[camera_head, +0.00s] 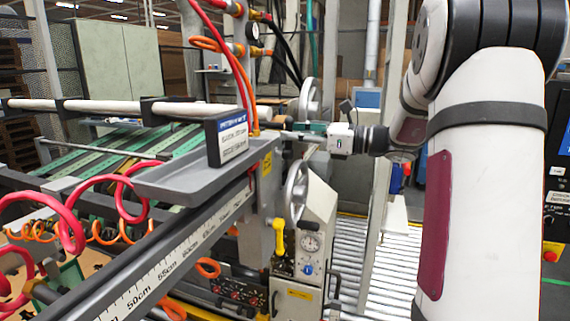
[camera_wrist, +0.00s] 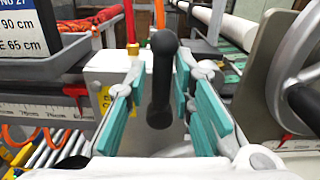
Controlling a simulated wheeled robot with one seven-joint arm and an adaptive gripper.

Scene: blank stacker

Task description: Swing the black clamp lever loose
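The black clamp lever (camera_wrist: 161,80) stands upright in the middle of the wrist view, with a rounded knob at its top. My gripper (camera_wrist: 162,98) is open, its teal-padded fingers on either side of the lever. Gaps show between the lever and the pads on both sides, so the gripper does not hold it. In the head view my gripper (camera_head: 303,133) reaches left from the arm, beyond the grey tray and near the end of the white roller. The lever cannot be made out clearly in the head view.
A grey tray (camera_head: 180,181) with a dark sign (camera_head: 231,136) lies left of my gripper. A large handwheel (camera_wrist: 280,75) is close on the right in the wrist view. Red and orange hoses (camera_head: 236,60) hang nearby. A gauge panel (camera_head: 309,243) stands below.

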